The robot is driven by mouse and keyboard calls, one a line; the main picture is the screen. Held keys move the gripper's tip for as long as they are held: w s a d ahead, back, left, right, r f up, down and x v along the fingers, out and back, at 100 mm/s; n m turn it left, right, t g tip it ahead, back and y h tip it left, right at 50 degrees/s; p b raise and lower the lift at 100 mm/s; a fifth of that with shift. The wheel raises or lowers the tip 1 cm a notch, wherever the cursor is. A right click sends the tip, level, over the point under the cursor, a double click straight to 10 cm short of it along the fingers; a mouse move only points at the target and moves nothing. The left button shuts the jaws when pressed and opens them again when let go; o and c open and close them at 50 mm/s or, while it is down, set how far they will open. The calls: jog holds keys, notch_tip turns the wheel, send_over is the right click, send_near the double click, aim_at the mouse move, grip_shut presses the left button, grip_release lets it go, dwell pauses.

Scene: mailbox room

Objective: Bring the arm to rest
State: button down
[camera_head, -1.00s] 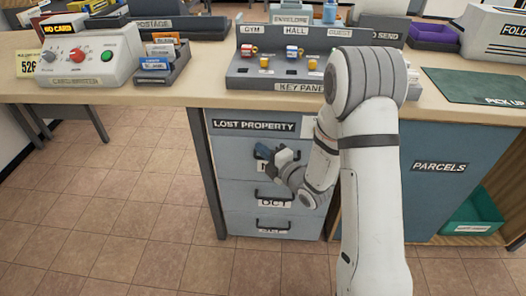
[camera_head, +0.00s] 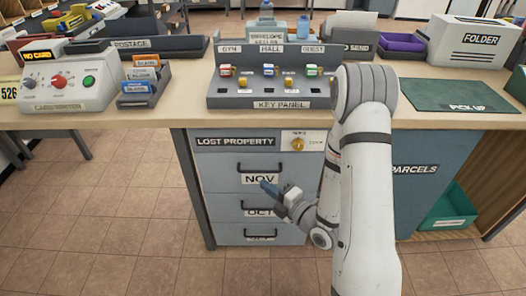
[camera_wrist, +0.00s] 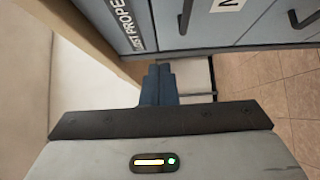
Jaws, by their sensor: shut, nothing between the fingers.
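My gripper (camera_head: 270,188) is in front of the lost property cabinet (camera_head: 210,170), at the height of the drawer labelled NOV. In the wrist view its blue fingers (camera_wrist: 158,85) are together with nothing between them. My arm hangs from the right of the picture, in front of the counter, with its forearm bent toward the drawers. The gripper looks apart from the drawer front, though the gap is hard to judge. All the drawers in view look closed.
The key panel (camera_head: 262,104) with several coloured keys stands on the counter (camera_head: 170,118) above the drawers. A green bin (camera_head: 447,213) sits under the counter.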

jog(key=w+d+r+m+g+h+p, duration=0.1)
jog(key=d+r+m+g+h+p, duration=0.1)
jog(key=d+r+m+h+p, duration=0.55)
jog(key=w+d+r+m+g+h+p, duration=0.1)
jog(key=d+r+m+g+h+p, duration=0.2)
jog(key=r+m, duration=0.5)
jog(key=s+r+m+g+h+p, duration=0.1)
jog(key=s+r+m+g+p, duration=0.4)
jog(key=s+r+m, duration=0.6)
jog(key=s+r+p, duration=0.2)
jog(key=s+r, duration=0.5)
jog(key=s, duration=0.2)
jog(key=shift+d+r+g+h+p, duration=0.3)
jog(key=shift+d+r+h, duration=0.05)
jog(key=shift+d+r, duration=0.05)
jog(key=c, duration=2.1)
grip_release()
jog(key=shift+s, duration=0.1)
